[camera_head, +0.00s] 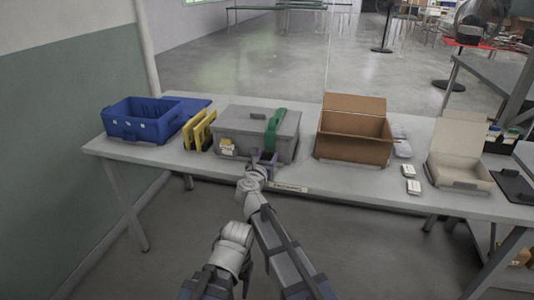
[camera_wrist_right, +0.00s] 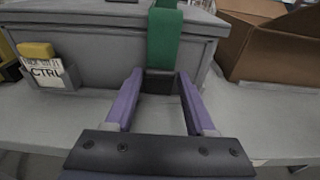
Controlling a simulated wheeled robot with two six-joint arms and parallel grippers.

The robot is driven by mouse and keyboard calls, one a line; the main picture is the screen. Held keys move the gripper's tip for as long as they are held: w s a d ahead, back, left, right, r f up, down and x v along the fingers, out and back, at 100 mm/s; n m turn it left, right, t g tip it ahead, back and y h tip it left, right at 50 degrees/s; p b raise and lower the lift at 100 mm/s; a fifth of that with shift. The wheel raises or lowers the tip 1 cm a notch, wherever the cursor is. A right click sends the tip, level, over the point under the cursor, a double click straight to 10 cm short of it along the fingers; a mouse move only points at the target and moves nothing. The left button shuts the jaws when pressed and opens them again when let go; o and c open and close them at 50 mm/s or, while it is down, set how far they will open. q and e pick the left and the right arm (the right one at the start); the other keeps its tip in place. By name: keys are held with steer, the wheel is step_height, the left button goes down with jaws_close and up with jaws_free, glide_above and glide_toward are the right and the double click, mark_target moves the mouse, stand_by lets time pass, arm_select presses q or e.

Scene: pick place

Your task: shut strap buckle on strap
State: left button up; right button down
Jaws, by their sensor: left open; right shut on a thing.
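A green strap (camera_head: 276,122) runs over the lid of a grey case (camera_head: 236,141) and down its front face. The strap shows in the right wrist view (camera_wrist_right: 164,36), ending at a dark buckle (camera_wrist_right: 158,82) low on the front. My right gripper (camera_head: 264,157) is at the case front below the strap. In the right wrist view its purple fingers (camera_wrist_right: 159,90) stand either side of the buckle, shut on it. The buckle's catch is too small to judge. My left gripper (camera_head: 246,279) hangs low, well short of the table, open and partly hidden by its arm.
A blue crate (camera_head: 118,128), a yellow frame (camera_head: 190,138) and a label holder (camera_wrist_right: 48,78) stand left of the strap. An open cardboard box (camera_head: 350,149) and a beige box (camera_head: 446,172) stand right. Small white boxes (camera_head: 411,179) lie between them. The table's front edge (camera_head: 340,200) is close.

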steer(key=shift+c, duration=1.2)
jaws_free()
steer(key=shift+s, duration=0.15)
